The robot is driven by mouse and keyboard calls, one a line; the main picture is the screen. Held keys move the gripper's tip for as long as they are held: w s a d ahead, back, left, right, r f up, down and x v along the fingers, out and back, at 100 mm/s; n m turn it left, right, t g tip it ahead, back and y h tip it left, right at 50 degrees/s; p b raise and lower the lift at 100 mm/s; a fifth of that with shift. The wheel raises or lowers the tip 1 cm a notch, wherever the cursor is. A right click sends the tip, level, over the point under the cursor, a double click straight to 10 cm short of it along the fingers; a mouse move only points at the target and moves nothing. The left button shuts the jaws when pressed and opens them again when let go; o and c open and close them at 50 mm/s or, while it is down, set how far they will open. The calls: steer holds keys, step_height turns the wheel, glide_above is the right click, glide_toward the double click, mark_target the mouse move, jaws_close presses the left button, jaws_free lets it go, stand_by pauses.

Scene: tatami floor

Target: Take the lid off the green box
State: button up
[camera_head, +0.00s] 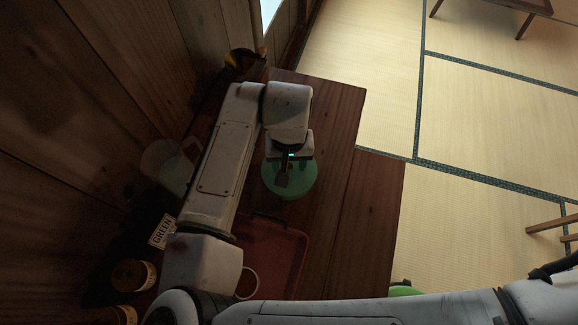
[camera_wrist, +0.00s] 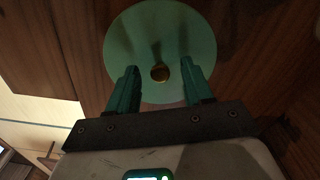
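The green box shows a round, flat green top (camera_head: 302,182) on the wooden counter, partly hidden by my gripper in the head view. In the wrist view, the round green lid (camera_wrist: 160,30) has a small brass knob (camera_wrist: 160,73) at its middle. The sides of the box are hidden below the lid. My gripper (camera_wrist: 159,68) is open, its two teal fingers apart with the knob showing between them. The fingers overlap the lid in the picture; I cannot tell how far above it they are. In the head view my gripper (camera_head: 288,177) is over the lid.
A red tray (camera_head: 291,236) lies nearer, with a white round rim (camera_head: 247,284) beside my arm. A "GREEN" label (camera_head: 162,231), amber jars (camera_head: 133,275) and a pale container (camera_head: 163,163) stand along the wooden wall. Tatami floor (camera_head: 480,110) is open at right.

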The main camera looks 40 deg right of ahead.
jaws_close()
steer(key=shift+r, duration=0.15)
stand_by(0.4)
